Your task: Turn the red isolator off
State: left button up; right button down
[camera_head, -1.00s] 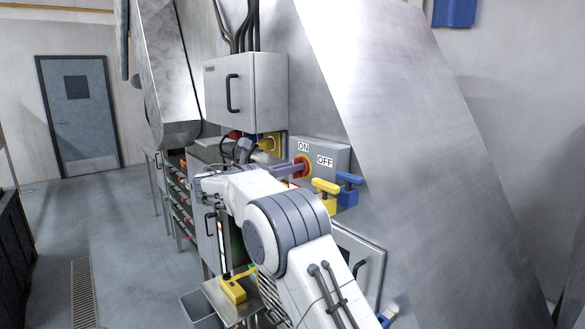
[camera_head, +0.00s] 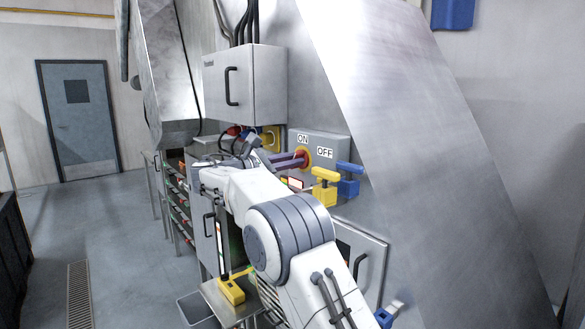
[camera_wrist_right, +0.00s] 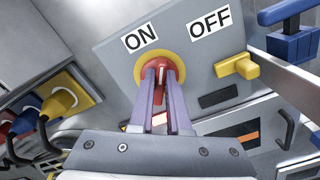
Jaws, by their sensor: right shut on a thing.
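The red isolator (camera_wrist_right: 158,96) is a red handle on a round yellow plate, on a grey box with ON and OFF labels. In the right wrist view the handle sits between the two purple-grey fingers of my right gripper (camera_wrist_right: 160,85), which is shut on it. The handle lies roughly below the ON label (camera_wrist_right: 141,38); the OFF label (camera_wrist_right: 210,22) is to its right. In the head view the right gripper (camera_head: 303,157) reaches the isolator's yellow-red plate (camera_head: 306,154) from the left. My left gripper is not in view.
A yellow valve handle (camera_head: 325,186) and a blue valve handle (camera_head: 348,180) stick out close to the right of the isolator. Yellow, red and blue plugs (camera_wrist_right: 48,110) with cables are at the left. A grey cabinet (camera_head: 243,87) hangs above.

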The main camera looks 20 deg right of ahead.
jog(key=m+b, duration=0.2)
jog(key=m, duration=0.1)
jog(key=m+b, duration=0.2)
jog(key=m, duration=0.2)
jog(key=m+b, duration=0.2)
jog(key=m, duration=0.2)
jog(key=shift+s+f, duration=0.15)
jog(key=shift+f, duration=0.2)
jog(key=shift+m+b, duration=0.3)
jog(key=shift+m, duration=0.1)
jog(key=c, duration=0.9)
grip_release()
jog(key=v, duration=1)
jog(key=shift+s+a+r+b, duration=0.1)
jog(key=shift+a+b, duration=0.15)
jog(key=shift+b, duration=0.1)
